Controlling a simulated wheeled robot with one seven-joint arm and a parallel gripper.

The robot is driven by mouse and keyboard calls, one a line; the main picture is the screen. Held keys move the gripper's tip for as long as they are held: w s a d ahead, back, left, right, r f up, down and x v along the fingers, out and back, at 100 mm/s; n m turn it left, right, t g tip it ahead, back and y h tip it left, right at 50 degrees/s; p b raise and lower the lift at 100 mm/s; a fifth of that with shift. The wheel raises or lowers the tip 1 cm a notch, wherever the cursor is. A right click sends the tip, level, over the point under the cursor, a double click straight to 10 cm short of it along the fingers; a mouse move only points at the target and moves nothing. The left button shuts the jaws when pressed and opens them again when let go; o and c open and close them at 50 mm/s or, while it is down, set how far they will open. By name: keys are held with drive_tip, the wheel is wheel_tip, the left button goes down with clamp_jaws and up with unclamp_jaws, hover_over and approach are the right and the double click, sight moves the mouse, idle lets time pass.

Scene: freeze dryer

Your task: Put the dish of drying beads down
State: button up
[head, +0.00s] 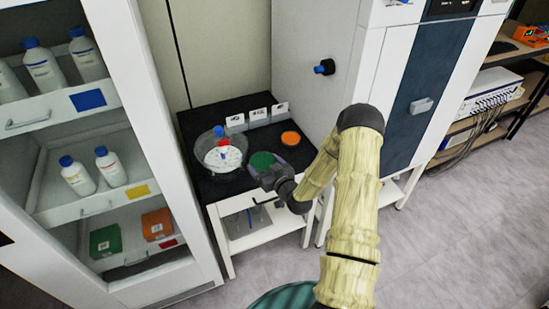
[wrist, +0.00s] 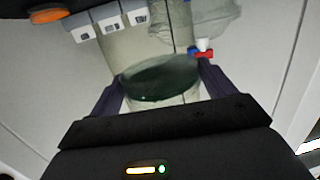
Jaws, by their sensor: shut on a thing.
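The dish of drying beads (head: 262,160) is a round dish with green contents. It shows dark green in the wrist view (wrist: 160,84), between the two fingers. My gripper (head: 267,169) is shut on the dish by its sides. It holds the dish over the front right part of the small table's black top (head: 232,186). In the wrist view the dish looks roughly level. I cannot tell how much space lies between the dish and the table top.
A clear round vessel (head: 219,156) with a white plate and red and blue fittings stands left of the dish. An orange dish (head: 291,138) lies behind, to the right. Several labelled grey holders (head: 258,113) line the back. A bottle cabinet (head: 128,120) and the freeze dryer (head: 385,90) flank the table.

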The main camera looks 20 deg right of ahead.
drive_tip(key=s+a+r+m+h+p, duration=0.1)
drive_tip(key=s+a+r+p, duration=0.3)
drive_tip(key=a+p, duration=0.5)
drive_tip(key=shift+r+m+h+p, duration=0.2)
drive_tip(key=shift+m+h+p, duration=0.2)
drive_tip(key=shift+h+p, duration=0.45)
